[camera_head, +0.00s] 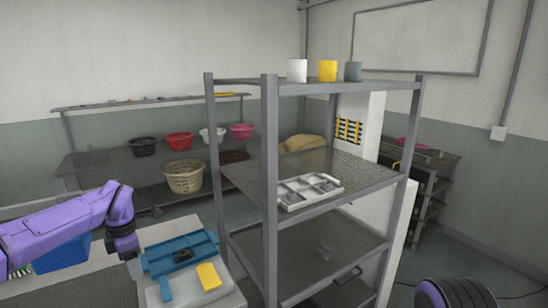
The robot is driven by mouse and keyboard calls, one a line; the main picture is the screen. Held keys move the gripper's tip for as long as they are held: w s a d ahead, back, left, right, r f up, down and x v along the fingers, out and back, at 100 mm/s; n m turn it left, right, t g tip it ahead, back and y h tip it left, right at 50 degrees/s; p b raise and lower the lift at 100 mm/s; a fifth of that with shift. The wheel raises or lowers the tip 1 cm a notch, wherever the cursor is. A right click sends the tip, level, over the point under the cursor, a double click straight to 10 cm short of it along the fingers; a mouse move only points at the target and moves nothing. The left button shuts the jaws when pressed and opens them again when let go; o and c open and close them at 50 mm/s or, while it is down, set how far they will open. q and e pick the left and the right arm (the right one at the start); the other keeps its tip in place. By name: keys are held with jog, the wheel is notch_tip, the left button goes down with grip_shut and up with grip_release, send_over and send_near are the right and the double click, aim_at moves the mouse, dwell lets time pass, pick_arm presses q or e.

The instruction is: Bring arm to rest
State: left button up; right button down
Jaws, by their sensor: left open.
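My purple left arm comes in from the left edge. Its left gripper (135,268) points down beside a blue frame-like part (180,256), at that part's left edge. The fingers are small and partly hidden, and I see nothing held between them. I cannot tell whether the gripper touches the blue part. A purple and dark piece of my right arm shows at the bottom right, with its gripper out of view.
A grey metal rack (270,190) stands close in the middle, holding a divided tray (308,190) and several cups on top. A yellow block (208,276) lies beside the blue part on a pale surface. Baskets stand on the back shelf (110,170).

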pick_arm(q)
jog(key=s+d+f+m+t+y+b, duration=0.2)
jog(key=s+d+f+m, duration=0.1)
jog(key=f, duration=0.6)
jog(key=s+d+f+m+t+y+b, duration=0.2)
jog(key=s+f+m, duration=0.15)
jog(key=f, duration=0.65)
jog(key=s+d+f+m+t+y+b, duration=0.2)
jog(key=s+d+f+m, duration=0.15)
jog(key=f, duration=0.55)
jog(key=s+f+m+g+h+b, duration=0.1)
jog(key=s+f+m+b, duration=0.1)
jog(key=s+f, duration=0.3)
jog(key=s+a+f+m+g+h+b, duration=0.1)
jog(key=s+f, duration=0.4)
jog(key=s, duration=0.8)
jog(key=s+f+m+g+b, duration=0.1)
jog(key=s+f+m+b, duration=0.3)
jog(key=s, duration=0.5)
jog(key=shift+s+a+f+m+h, duration=0.25)
jog(key=shift+a+f+m+h, duration=0.2)
jog(key=shift+m, duration=0.35)
pick_arm(e)
notch_tip(320, 180, down, 13)
jog(key=shift+w+f, duration=0.2)
jog(key=shift+w, duration=0.25)
